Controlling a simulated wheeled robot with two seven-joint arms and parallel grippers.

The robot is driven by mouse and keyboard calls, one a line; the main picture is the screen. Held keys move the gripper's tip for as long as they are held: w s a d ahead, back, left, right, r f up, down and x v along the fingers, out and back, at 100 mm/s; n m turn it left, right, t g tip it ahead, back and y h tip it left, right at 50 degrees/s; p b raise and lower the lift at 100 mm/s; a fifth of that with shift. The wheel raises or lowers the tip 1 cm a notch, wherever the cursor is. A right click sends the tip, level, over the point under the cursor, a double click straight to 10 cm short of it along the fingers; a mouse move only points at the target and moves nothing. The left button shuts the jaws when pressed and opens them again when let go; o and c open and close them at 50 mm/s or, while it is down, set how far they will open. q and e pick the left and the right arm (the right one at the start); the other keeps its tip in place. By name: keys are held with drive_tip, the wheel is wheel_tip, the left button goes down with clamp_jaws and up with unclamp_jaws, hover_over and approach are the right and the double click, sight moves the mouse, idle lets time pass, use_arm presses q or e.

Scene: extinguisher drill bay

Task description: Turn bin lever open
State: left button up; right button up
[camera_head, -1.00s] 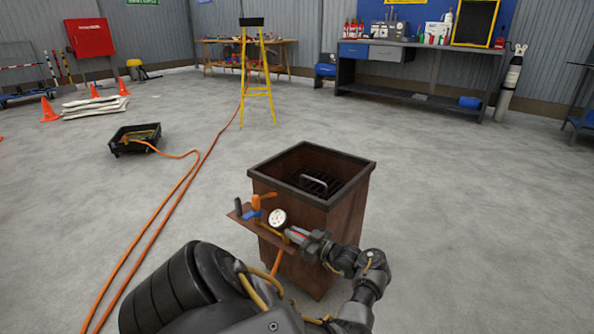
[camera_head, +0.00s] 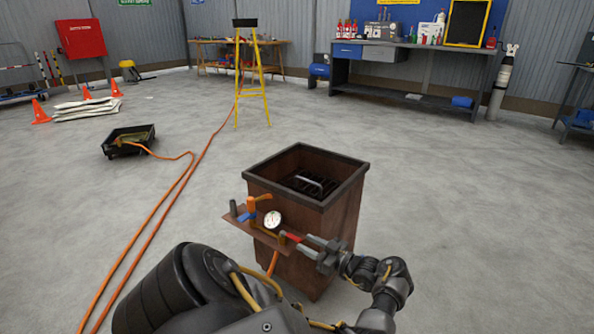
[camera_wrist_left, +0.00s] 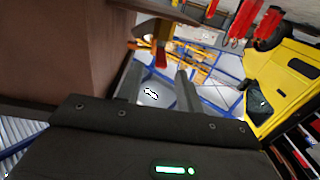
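The brown metal bin (camera_head: 325,235) stands open-topped in the middle of the head view. My left gripper (camera_head: 303,243) points at that red lever from the right. In the left wrist view, its two fingers (camera_wrist_left: 158,70) are spread apart, and the red lever tip (camera_wrist_left: 162,54) shows just ahead, between their lines. Contact cannot be told. My right gripper is not in view.
An orange hose (camera_head: 170,215) runs over the floor left of the bin to a black tray (camera_head: 112,150). A yellow stepladder (camera_head: 264,98) and a grey workbench (camera_head: 405,95) stand behind. The floor right of the bin is clear.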

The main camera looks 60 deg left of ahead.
use_arm(q)
drive_tip(key=shift+v, duration=1.7)
